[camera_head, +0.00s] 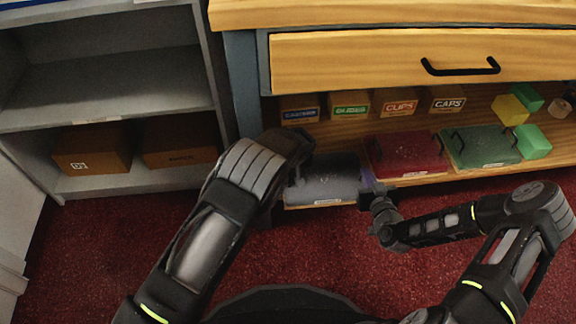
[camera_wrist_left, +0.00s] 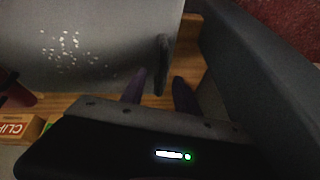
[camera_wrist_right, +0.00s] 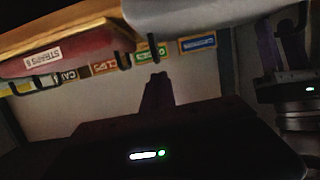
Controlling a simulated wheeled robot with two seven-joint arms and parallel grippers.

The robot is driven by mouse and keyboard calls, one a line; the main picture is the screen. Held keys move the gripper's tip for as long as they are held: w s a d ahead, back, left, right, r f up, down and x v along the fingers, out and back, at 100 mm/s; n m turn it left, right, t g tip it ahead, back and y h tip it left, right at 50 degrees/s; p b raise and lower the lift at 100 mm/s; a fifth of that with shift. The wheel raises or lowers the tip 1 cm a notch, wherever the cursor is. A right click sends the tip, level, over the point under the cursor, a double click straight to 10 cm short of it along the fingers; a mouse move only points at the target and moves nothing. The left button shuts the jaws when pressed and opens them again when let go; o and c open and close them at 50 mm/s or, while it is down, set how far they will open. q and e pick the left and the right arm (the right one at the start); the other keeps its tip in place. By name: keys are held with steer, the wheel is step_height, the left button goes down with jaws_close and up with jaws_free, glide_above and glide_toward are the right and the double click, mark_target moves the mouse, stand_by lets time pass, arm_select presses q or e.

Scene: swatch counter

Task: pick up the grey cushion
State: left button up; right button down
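The grey cushion (camera_head: 325,182) is a pale-speckled soft block on the counter's low shelf. It fills the upper left of the left wrist view (camera_wrist_left: 85,50), and its edge tops the right wrist view (camera_wrist_right: 185,12). My left gripper (camera_wrist_left: 160,92) is open at one end of it, with a dark handle (camera_wrist_left: 162,62) in line with the gap between its fingers. My left fingers are hidden in the head view. My right gripper (camera_head: 370,184) is at the cushion's right end. Its fingers (camera_wrist_right: 158,80) look together, just short of a dark handle (camera_wrist_right: 153,47), with nothing visible between them.
A red case (camera_head: 405,152) and a green case (camera_head: 482,146) lie right of the cushion. Small labelled boxes (camera_head: 350,105) stand behind, and yellow and green blocks (camera_head: 510,110) sit at right. A drawer (camera_head: 400,60) overhangs the shelf. A grey shelf unit (camera_head: 105,90) stands left.

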arm_select(q)
steer(key=shift+c, duration=0.5)
jaws_close()
stand_by(0.8)
arm_select(e)
steer(key=shift+r, duration=0.65)
steer(key=shift+s, duration=0.15)
steer(key=v, duration=1.1)
steer(key=shift+s, duration=0.35)
